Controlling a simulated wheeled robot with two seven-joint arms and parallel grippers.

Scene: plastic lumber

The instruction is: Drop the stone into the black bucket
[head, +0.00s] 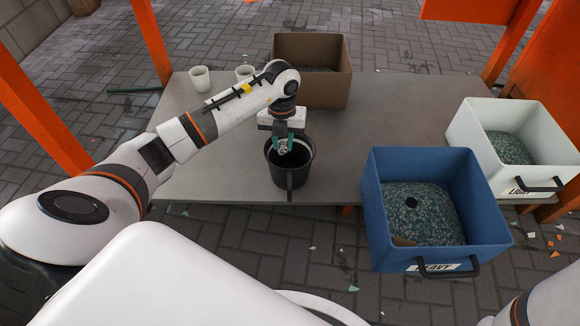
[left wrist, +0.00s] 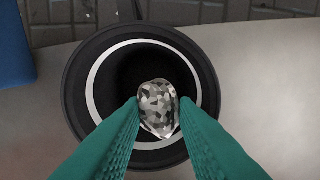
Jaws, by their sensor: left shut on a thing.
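The black bucket (head: 290,172) stands on the grey table near its front edge, with its handle side toward me. My left gripper (head: 284,146) points down over the bucket's opening. In the left wrist view its green fingers (left wrist: 158,118) are shut on the stone (left wrist: 158,106), a rounded lump with a grey and white speckled surface. The stone is over the dark inside of the bucket, which shows from above with a pale ring (left wrist: 100,112). The stone shows only as a small light patch in the head view. My right gripper is not in view.
The blue bin (head: 375,200) marked HEAVY and the white bin (head: 465,135) marked LIGHT stand to the right, both holding speckled granules. A brown box (head: 325,92) and two white cups (head: 200,79) are behind the bucket. The table (head: 405,100) is clear between them.

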